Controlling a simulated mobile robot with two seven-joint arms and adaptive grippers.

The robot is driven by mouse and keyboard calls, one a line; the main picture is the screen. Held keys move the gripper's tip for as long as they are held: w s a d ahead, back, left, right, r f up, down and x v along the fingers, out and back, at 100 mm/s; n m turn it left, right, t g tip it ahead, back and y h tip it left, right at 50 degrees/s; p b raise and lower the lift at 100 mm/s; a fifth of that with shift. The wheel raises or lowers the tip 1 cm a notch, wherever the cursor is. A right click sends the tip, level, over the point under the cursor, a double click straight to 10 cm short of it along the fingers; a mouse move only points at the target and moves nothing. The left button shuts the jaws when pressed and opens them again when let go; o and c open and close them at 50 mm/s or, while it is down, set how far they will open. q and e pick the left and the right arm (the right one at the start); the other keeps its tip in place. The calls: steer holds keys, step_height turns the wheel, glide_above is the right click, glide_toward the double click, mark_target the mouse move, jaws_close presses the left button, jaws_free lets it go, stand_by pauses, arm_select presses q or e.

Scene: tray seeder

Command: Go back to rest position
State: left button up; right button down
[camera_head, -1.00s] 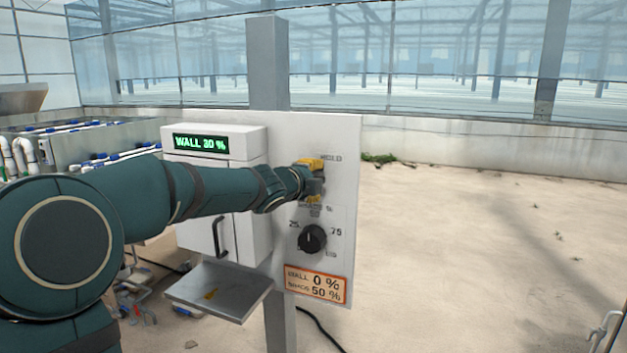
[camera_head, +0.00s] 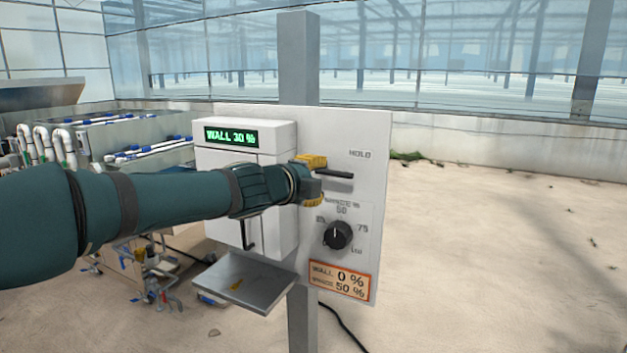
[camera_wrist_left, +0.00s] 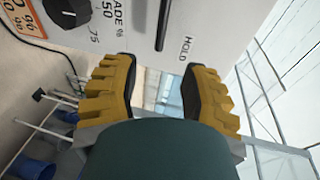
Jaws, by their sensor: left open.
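My left arm comes in from the left of the head view. Its left gripper (camera_head: 312,181) is open and empty in front of the white control panel (camera_head: 372,135), just left of the dark HOLD handle (camera_head: 338,174). In the left wrist view the yellow-padded fingers of the left gripper (camera_wrist_left: 155,82) are spread apart, with nothing between them. The dark handle (camera_wrist_left: 163,22) shows beyond them, apart from the fingers. The black shade knob (camera_head: 337,235) is below; it also shows in the left wrist view (camera_wrist_left: 67,12). My right gripper is not in view.
A white box with a green display (camera_head: 231,136) reading WALL 30 % is on the panel. An orange-edged label (camera_head: 340,281) reads WALL 0 %, 50 %. A metal shelf (camera_head: 243,281) juts out below. Pipes and benches stand left; the floor at right (camera_head: 480,240) is clear.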

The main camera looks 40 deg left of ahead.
arm_select(q)
steer(key=shift+s, duration=0.3)
stand_by(0.4)
steer(key=w+d+f+n+g+h, duration=0.1)
steer(key=d+f+n+g+h, duration=0.15)
steer(key=d+f, duration=0.6)
steer(key=w+d+f+n+g+h, duration=0.1)
steer(key=w+d+f+n+g, duration=0.2)
steer(key=f, duration=1.1)
steer(key=d+f+n+g+h, duration=0.1)
steer(key=d+f+n+h, duration=0.15)
steer(key=d+f, duration=0.75)
steer(key=s+d+f+n+g, duration=0.3)
steer(key=s+d+f+n, duration=0.1)
steer(key=s+f, duration=0.5)
steer(key=s+d+f+n+g, duration=0.4)
steer(key=s+f, duration=0.6)
steer(key=f, duration=0.4)
steer(key=shift+d+f+n, duration=0.2)
steer(key=shift+d+n, duration=0.5)
steer(key=shift+n, duration=0.4)
steer(key=shift+s+a, duration=0.1)
